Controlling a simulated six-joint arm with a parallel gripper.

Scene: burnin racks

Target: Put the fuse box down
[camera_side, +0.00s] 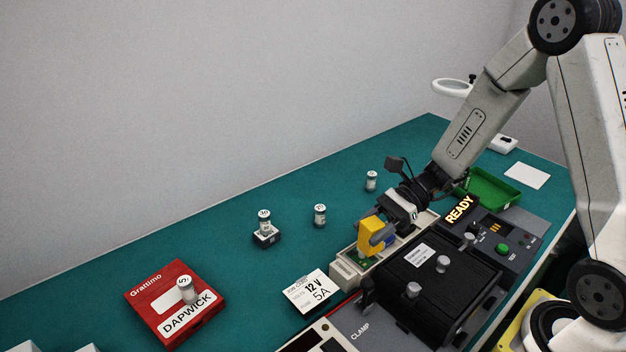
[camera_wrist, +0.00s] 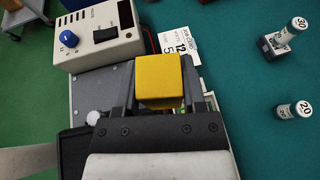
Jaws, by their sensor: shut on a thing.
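My gripper (camera_side: 380,236) is shut on a yellow block (camera_side: 369,240). In the wrist view the yellow block (camera_wrist: 158,80) sits between the two dark fingers (camera_wrist: 158,98). It is above or in a long beige tray (camera_side: 345,272) with a green board in it; I cannot tell if it touches. A flat red box (camera_side: 150,297) marked "Grattimo" and "DAPWICK" lies at the left front of the teal bench, with a white cylinder marked 5 (camera_side: 186,288) on it. I cannot tell which thing is called the fuse box.
Other white cylinders (camera_side: 320,215) stand on the bench, one in a dark base (camera_side: 266,239). A job card (camera_side: 311,292) reads 12 V, 5A. A black clamp fixture (camera_side: 437,280), lit READY panel (camera_side: 460,209) and green tray (camera_side: 493,188) are close by. The left rear bench is clear.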

